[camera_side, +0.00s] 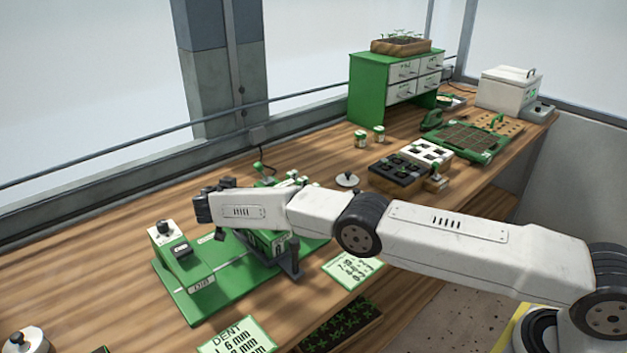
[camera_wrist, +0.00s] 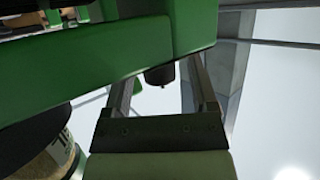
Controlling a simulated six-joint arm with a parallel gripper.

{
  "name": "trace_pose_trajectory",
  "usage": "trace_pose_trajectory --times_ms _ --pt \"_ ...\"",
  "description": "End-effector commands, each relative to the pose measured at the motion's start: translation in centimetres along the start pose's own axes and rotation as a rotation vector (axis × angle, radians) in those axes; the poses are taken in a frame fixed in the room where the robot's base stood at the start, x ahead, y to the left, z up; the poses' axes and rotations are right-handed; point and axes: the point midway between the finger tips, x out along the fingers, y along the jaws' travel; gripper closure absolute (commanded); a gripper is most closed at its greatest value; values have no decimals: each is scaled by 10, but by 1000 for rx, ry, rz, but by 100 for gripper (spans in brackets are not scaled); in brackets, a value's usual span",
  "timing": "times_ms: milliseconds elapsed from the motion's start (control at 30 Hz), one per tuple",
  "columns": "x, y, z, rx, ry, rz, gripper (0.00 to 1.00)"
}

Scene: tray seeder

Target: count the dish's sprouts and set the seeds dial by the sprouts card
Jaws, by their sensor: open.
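A white-and-green box (camera_side: 168,240) with a black knob stands on the green seeder base (camera_side: 205,305); I cannot tell whether this knob is the seeds dial. My gripper (camera_wrist: 165,78) is open, its fingers on either side of a dark knob-like part under a green housing (camera_wrist: 100,65); contact is unclear. My forearm hides part of the seeder in the side view.
A jar (camera_wrist: 40,140) is close beside my gripper in the wrist view.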

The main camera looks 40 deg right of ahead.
Motion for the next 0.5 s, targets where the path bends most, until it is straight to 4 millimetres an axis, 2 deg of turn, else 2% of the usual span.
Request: trace_pose_trajectory --times_ms 100,133,333,367,500 --pt "0 0 0 0 0 0 26" --pt "0 0 0 0 0 0 32" --pt "0 0 0 0 0 0 96" --pt "0 0 0 0 0 0 100" --pt "0 0 0 0 0 0 100"
